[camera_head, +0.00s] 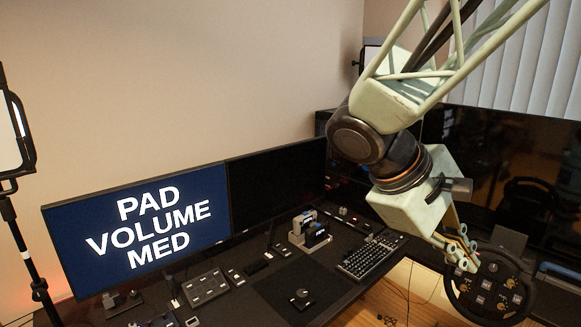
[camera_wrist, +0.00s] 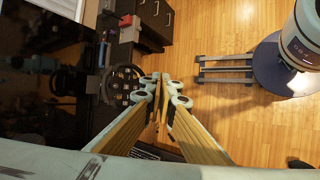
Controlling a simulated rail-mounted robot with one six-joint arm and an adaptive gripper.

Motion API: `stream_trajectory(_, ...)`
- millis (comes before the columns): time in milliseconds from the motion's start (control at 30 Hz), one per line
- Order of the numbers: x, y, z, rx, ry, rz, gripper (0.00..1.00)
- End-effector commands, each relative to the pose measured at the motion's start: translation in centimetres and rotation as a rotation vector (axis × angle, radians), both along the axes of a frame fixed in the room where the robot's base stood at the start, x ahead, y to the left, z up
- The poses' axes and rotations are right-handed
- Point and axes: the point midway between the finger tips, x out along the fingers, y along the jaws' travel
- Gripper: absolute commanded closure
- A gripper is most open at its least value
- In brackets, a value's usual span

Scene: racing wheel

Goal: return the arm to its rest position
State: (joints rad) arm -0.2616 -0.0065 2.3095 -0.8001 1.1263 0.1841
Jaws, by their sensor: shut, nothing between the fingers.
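My gripper (camera_head: 462,256) hangs at the lower right of the head view, on the arm that comes in from the top right. Its fingers are together with nothing between them, as the wrist view also shows (camera_wrist: 163,88). The racing wheel (camera_head: 490,287), black with several buttons on its hub, is right beside the fingertips in the head view and partly behind them. In the wrist view the wheel (camera_wrist: 122,84) lies just left of the fingers. I cannot tell whether they touch it.
A lit monitor (camera_head: 140,232) reads "PAD VOLUME MED". The dark desk carries a keyboard (camera_head: 368,258), a button pad (camera_head: 206,287) and a knob device (camera_head: 301,298). A large dark screen (camera_head: 495,165) stands behind the arm. Open wooden floor (camera_wrist: 235,125) lies right of the fingers.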

Motion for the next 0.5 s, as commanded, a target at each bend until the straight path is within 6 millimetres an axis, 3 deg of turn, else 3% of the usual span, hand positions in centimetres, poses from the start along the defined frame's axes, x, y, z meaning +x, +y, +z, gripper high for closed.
stream_trajectory(500,-7.6,1.5,-2.9,0.235,-0.091,-0.144,1.0)
